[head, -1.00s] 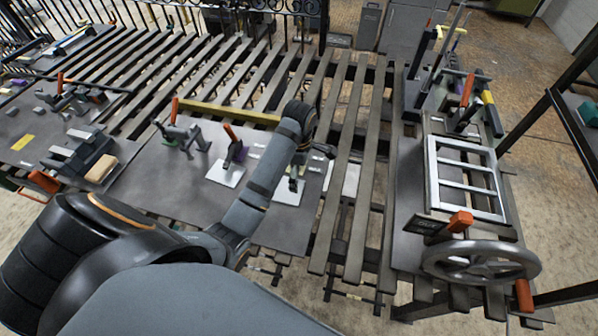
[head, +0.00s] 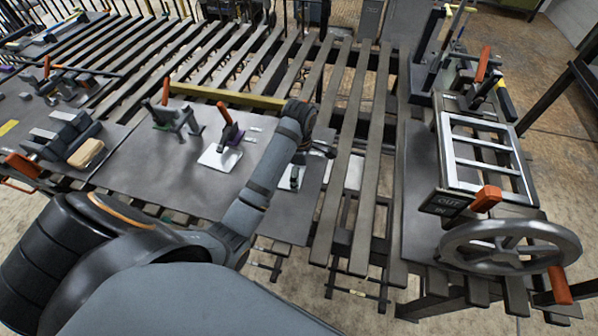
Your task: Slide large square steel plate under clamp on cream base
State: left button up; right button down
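A pale square plate (head: 220,157) lies on the grey worktop, with an orange-handled clamp (head: 228,130) standing at its back edge. A second pale plate (head: 291,184), with a small clamp-like fixture (head: 296,168) on it, is partly hidden by my forearm. I cannot tell which piece is the large square steel plate, or which base is cream. My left gripper (head: 326,150) is at the end of the arm, just right of that second plate. It is small and dark, its fingers are unclear, and I see nothing held. My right gripper is out of view.
Another orange-handled clamp (head: 178,118) stands behind left on the worktop (head: 140,172). A vise-like fixture with a tan block (head: 87,154) is at left. Slats (head: 345,160) with gaps run beside the worktop. A handwheel (head: 510,246) and a white frame (head: 485,155) stand right.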

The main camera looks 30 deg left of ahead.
pick_arm(q)
jog(key=shift+s+d+r, duration=0.1)
jog(key=shift+s, duration=0.15)
jog(key=c, duration=1.2)
grip_shut()
jog(key=shift+c, duration=1.3)
grip_release()
